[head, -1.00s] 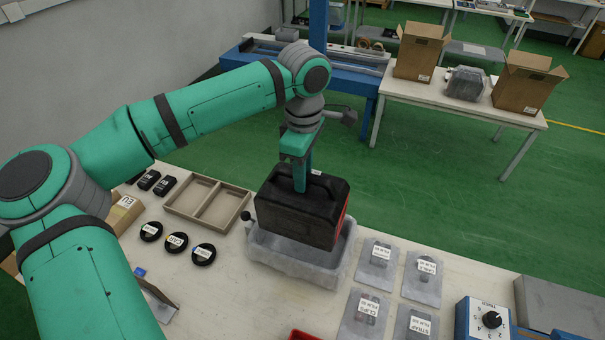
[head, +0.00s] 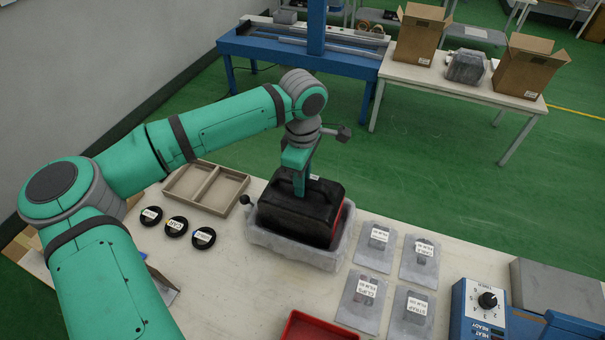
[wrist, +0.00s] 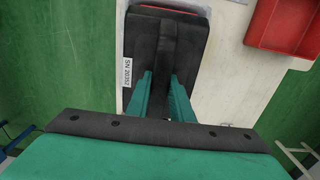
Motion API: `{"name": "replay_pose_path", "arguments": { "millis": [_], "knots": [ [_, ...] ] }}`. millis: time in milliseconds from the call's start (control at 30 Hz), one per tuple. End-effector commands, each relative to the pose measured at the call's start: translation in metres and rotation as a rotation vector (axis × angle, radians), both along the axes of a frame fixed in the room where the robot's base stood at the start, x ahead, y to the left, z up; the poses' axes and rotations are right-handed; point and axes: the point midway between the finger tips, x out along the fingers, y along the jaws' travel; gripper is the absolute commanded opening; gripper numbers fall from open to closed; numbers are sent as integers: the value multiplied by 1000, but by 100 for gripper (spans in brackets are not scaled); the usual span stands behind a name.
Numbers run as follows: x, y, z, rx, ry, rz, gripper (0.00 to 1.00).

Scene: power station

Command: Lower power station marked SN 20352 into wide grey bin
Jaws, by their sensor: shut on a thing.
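The power station (head: 296,215) is a black case with a top handle and a red side edge. In the wrist view its body (wrist: 198,45) carries a white label (wrist: 127,72) reading SN 20352. My gripper (head: 299,188) is shut on its handle from above; the fingers also show in the wrist view (wrist: 161,100). The case is upright, with its lower part inside the wide grey bin (head: 290,254), below the rim. The bin stands on the bench. Whether the case touches the bin floor is hidden.
An empty two-part tray (head: 222,188) and several black labelled discs (head: 176,226) lie left of the bin. Grey labelled pouches (head: 376,246) lie close on its right. A red tray (head: 318,327) and a blue control box (head: 480,308) are nearer the front edge.

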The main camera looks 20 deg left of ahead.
Motion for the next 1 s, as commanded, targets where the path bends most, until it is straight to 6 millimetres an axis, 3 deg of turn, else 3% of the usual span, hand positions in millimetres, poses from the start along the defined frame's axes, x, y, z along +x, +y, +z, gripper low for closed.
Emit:
{"name": "replay_pose_path", "arguments": {
  "millis": [500, 967, 1000],
  "knots": [
    [1, 0, -34, 0, -3, 0, 0],
    [1, 0, -38, 0, -4, 0, 0],
    [1, 0, -38, 0, -4, 0, 22]
  ]
}}
